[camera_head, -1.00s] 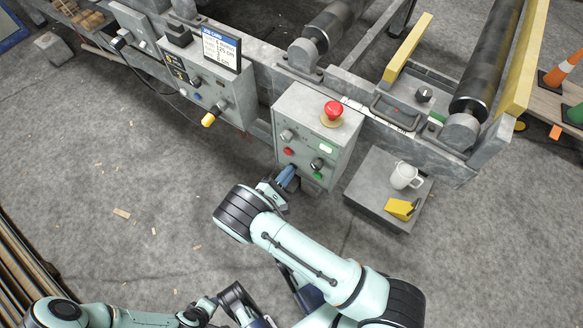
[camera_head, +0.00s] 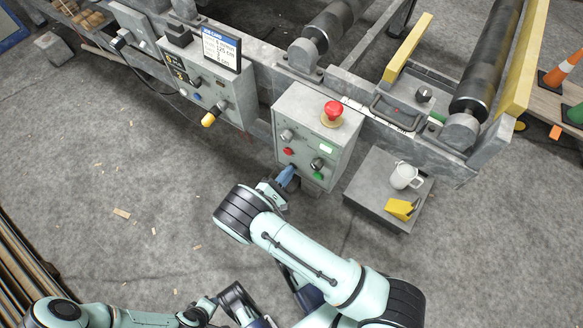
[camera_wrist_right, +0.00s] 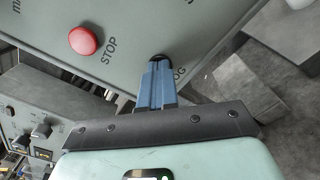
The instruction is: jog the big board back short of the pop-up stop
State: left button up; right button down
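The grey control box (camera_head: 318,130) has a red mushroom button (camera_head: 332,112) on top and several small knobs and buttons on its front. My right gripper (camera_head: 288,176) is at the lower left of that front. In the right wrist view its blue fingers (camera_wrist_right: 157,80) are together, tips at a dark round button (camera_wrist_right: 158,56) beside the partly covered JOG lettering; I cannot tell whether the button is pressed. A red STOP button (camera_wrist_right: 83,40) is to the left. My left arm shows at the bottom left, but its fingers do not show. I cannot make out the big board or pop-up stop.
A second control panel (camera_head: 232,98) with a job card (camera_head: 221,48) stands left of the box. Rollers (camera_head: 487,60) and yellow guards (camera_head: 407,47) lie behind. A low grey stand (camera_head: 375,190) at right bears a white mug (camera_head: 405,176) and a yellow item (camera_head: 401,208). The floor at left is mostly clear.

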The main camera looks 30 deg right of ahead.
dwell(0.6)
jog(key=v, duration=0.7)
dwell(0.4)
